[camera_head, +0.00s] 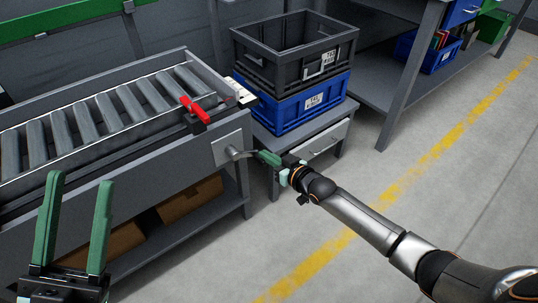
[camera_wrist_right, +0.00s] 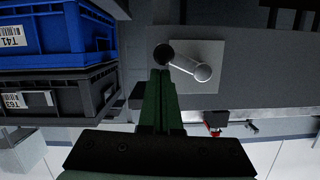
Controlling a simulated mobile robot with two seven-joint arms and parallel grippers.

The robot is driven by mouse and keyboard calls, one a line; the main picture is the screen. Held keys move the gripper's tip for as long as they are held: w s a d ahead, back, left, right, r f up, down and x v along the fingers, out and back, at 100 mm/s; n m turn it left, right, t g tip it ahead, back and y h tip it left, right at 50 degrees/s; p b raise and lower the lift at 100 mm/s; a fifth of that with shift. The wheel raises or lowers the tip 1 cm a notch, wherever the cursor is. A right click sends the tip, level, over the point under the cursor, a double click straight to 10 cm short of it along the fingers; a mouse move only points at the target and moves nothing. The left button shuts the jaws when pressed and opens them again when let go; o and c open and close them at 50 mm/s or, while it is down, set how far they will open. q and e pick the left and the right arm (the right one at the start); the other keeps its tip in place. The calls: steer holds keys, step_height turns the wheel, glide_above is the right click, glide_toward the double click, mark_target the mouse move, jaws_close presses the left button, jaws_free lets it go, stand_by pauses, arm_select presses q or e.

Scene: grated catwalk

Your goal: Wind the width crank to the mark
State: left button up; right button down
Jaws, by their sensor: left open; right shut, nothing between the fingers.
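The width crank (camera_head: 236,154) sits on a light square plate (camera_head: 228,147) on the conveyor's end face. In the right wrist view the crank (camera_wrist_right: 184,64) has a pale arm running between a round light end on the plate and a dark knob. My right gripper (camera_head: 262,157) is shut and empty, its fingertips (camera_wrist_right: 160,72) right by the dark knob; I cannot tell whether they touch. A red pointer-like piece (camera_head: 195,109) sits on the conveyor's side rail, near a pale strip (camera_head: 243,91) whose markings are unreadable. My left gripper (camera_head: 80,180) is open and empty before the conveyor.
The roller conveyor (camera_head: 100,165) fills the left. A grey crate (camera_head: 270,65) stacked on a blue crate (camera_head: 290,110) stands on a small table beside it. Cardboard boxes (camera_head: 192,198) lie on the conveyor's lower shelf. The floor at right, with a yellow line (camera_head: 400,180), is open.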

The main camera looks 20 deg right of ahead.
steer(key=shift+f, duration=0.35)
stand_by(0.7)
steer(key=shift+f, duration=0.15)
